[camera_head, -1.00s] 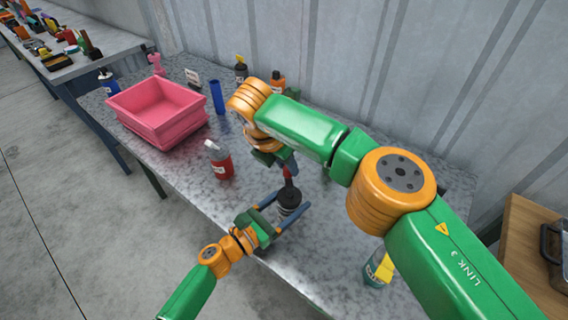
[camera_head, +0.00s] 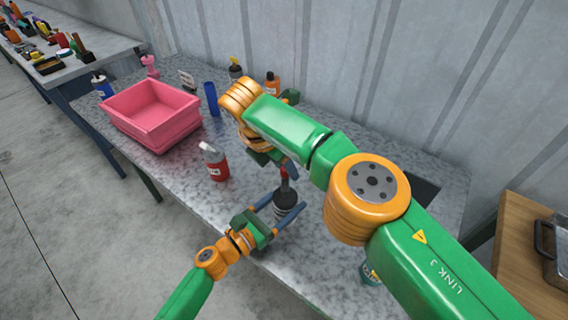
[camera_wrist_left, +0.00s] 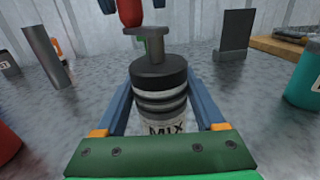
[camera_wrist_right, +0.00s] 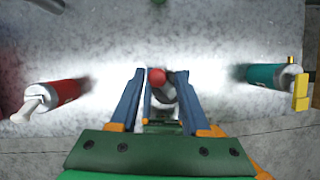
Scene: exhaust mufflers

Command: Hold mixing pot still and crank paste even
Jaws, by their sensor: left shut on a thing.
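The mixing pot (camera_head: 286,196) is a dark cylinder standing upright on the grey table. In the left wrist view the pot (camera_wrist_left: 158,88) shows grey bands, a MIX label and a crank (camera_wrist_left: 147,31) on its lid. My left gripper (camera_head: 290,212) is shut on the pot's body, one blue finger on each side. The crank's red knob (camera_wrist_left: 130,12) stands above the lid. My right gripper (camera_wrist_right: 160,73) is over the pot with its fingers apart on either side of the red knob (camera_wrist_right: 157,77); gaps show beside the knob.
A red bottle (camera_head: 214,162) stands left of the pot. A teal bottle (camera_wrist_right: 272,75) with a yellow top stands on the other side. A pink tub (camera_head: 150,112), blue cylinder (camera_head: 211,98) and orange bottle (camera_head: 272,84) are farther back. A dark upright panel (camera_wrist_left: 236,34) stands behind the pot.

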